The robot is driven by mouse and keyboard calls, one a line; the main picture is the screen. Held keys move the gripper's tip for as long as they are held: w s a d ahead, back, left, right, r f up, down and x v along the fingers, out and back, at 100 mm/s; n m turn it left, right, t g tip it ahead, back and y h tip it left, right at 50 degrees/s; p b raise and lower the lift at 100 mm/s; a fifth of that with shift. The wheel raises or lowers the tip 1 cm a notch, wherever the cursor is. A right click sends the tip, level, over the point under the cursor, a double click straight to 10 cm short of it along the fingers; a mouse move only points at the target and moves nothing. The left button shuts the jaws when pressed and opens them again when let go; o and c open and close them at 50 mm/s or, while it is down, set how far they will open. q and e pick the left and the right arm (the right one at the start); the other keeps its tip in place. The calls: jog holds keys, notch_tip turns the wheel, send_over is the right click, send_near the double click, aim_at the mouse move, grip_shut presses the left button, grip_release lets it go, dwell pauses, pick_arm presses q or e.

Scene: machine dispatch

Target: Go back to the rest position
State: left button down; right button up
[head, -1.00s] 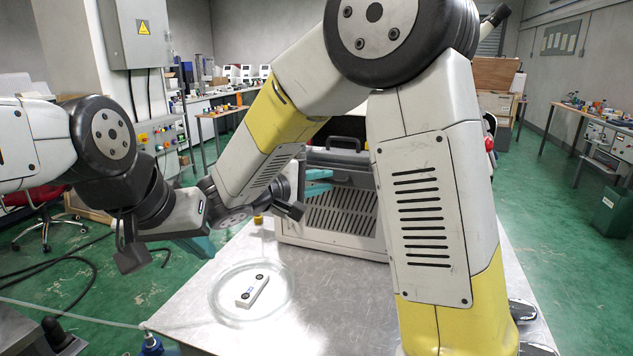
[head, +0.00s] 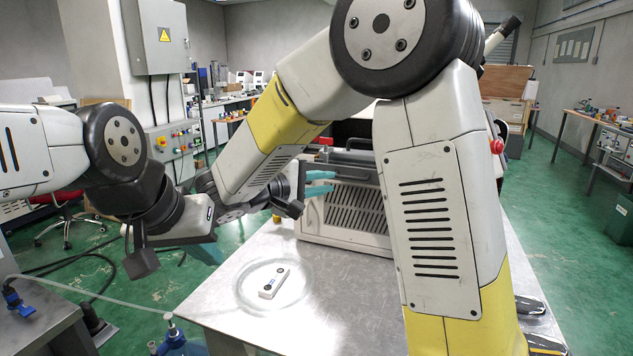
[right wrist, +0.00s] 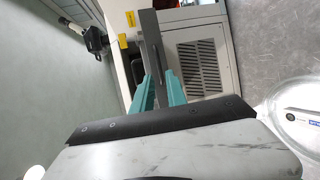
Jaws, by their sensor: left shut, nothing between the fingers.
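My left gripper (head: 208,250) is at the left of the head view, shut with nothing in it, beyond the left edge of the table. My right gripper (head: 321,182) shows its teal fingers apart in front of the grey vented machine (head: 345,208). In the right wrist view the right gripper (right wrist: 159,92) has its two teal fingers spread, and a grey upright bar (right wrist: 152,40) shows behind the gap. I see nothing held there. My right arm hides part of the machine and table.
A white device (head: 274,283) lies inside a clear round dish or ring (head: 242,300) on the metal table (head: 345,305). A blue fitting with a hose (head: 172,335) stands near the table's front left corner. A control panel (head: 172,145) is on the back left.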

jog(key=s+d+f+m+g+y, duration=0.45)
jog(key=s+d+g, duration=0.25)
jog(key=s+d, duration=0.6)
jog(key=s+a+r+m+t+y, duration=0.1)
jog(key=s+a+m+y, duration=0.3)
jog(key=s+y, duration=0.4)
jog(key=shift+r+t+y, duration=0.3)
jog(key=shift+t+y, duration=0.35)
jog(key=shift+t, duration=0.05)
jog(key=shift+m, duration=0.25)
